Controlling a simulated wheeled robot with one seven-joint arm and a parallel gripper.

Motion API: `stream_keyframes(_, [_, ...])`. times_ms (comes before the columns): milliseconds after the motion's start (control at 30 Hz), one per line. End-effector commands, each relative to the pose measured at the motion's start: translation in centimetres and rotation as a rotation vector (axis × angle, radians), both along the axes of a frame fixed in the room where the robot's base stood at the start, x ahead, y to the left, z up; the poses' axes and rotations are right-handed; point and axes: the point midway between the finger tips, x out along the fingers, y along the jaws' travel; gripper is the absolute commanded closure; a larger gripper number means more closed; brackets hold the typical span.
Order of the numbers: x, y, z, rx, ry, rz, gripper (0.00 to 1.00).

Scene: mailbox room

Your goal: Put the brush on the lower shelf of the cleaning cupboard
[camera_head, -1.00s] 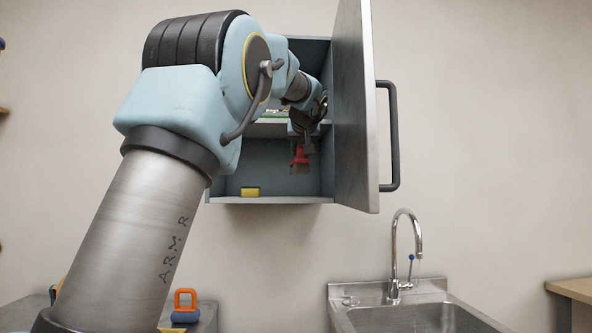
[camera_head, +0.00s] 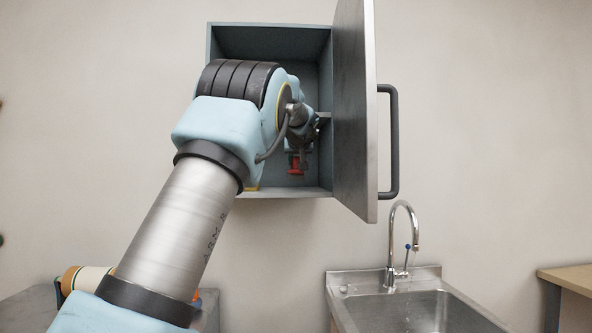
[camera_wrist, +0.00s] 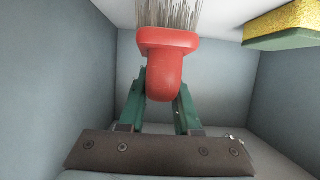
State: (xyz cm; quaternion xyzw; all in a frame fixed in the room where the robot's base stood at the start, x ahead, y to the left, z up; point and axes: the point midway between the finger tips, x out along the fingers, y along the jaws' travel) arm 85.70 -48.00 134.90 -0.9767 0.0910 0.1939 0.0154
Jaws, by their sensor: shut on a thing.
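The cleaning cupboard (camera_head: 268,42) hangs on the wall with its door (camera_head: 352,110) open at the right. My gripper (camera_head: 298,155) is inside the lower compartment, shut on the red brush (camera_head: 295,167). In the wrist view, the two green fingers (camera_wrist: 160,92) hold the brush's red handle (camera_wrist: 166,65) from both sides. The bristles (camera_wrist: 168,14) point at the pale lower shelf (camera_wrist: 220,12), which shows at the top of that view. I cannot tell whether the bristles touch the shelf. My arm hides part of the compartment in the head view.
A yellow and green sponge (camera_wrist: 285,24) lies on the lower shelf beside the brush; the head view shows only a sliver of it (camera_head: 252,188). The door handle (camera_head: 391,140) sticks out at the right. A sink (camera_head: 410,305) with a tap (camera_head: 404,230) stands below.

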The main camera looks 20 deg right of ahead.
Motion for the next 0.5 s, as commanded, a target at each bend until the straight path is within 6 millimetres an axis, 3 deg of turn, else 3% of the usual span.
stream_keyframes(133, [-0.1,0.0,-2.3,0.004,0.002,0.0,1.0])
stream_keyframes(500, [0.4,-0.1,-2.9,0.0,0.0,0.0,1.0])
